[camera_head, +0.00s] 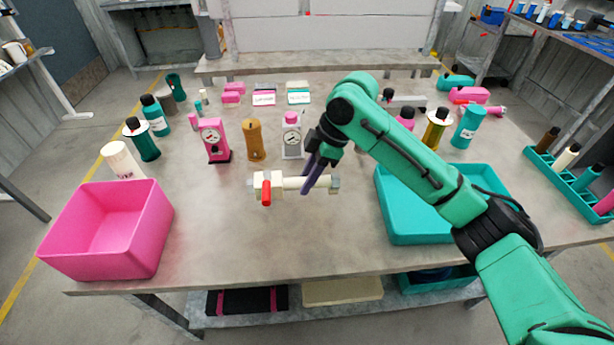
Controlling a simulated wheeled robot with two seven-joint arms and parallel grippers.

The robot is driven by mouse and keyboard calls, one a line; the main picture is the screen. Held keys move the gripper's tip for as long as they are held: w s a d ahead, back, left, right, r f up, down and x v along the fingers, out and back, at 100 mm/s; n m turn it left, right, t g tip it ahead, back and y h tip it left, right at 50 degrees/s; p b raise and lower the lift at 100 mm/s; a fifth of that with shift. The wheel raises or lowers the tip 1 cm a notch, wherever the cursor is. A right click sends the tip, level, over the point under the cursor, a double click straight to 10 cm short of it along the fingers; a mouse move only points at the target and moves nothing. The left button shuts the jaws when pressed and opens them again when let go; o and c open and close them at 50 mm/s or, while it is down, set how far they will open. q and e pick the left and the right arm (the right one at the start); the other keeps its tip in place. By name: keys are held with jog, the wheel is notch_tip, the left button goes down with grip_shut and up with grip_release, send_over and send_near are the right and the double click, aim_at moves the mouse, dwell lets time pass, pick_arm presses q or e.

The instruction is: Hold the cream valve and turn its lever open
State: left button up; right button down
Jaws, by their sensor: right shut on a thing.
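The cream valve (291,183) is a pale horizontal body with grey ends, near the middle of the table. Its red lever (265,192) is at the left end and points toward the front edge. My right gripper (308,188) comes down from the upper right with dark purple fingers. It is shut on the valve's pipe, right of the lever. The fingers hide part of the pipe. Whether the valve touches the table is hard to tell. My left gripper is not in view.
A pink bin (110,230) stands at the front left and a teal tray (410,225) at the right. Pink, brown and grey upright items, including a brown bottle (254,140), stand behind the valve. The table in front of the valve is clear.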

aim_at(301, 215)
jog(key=shift+f+b, duration=1.6)
jog(key=shift+f, duration=3.15)
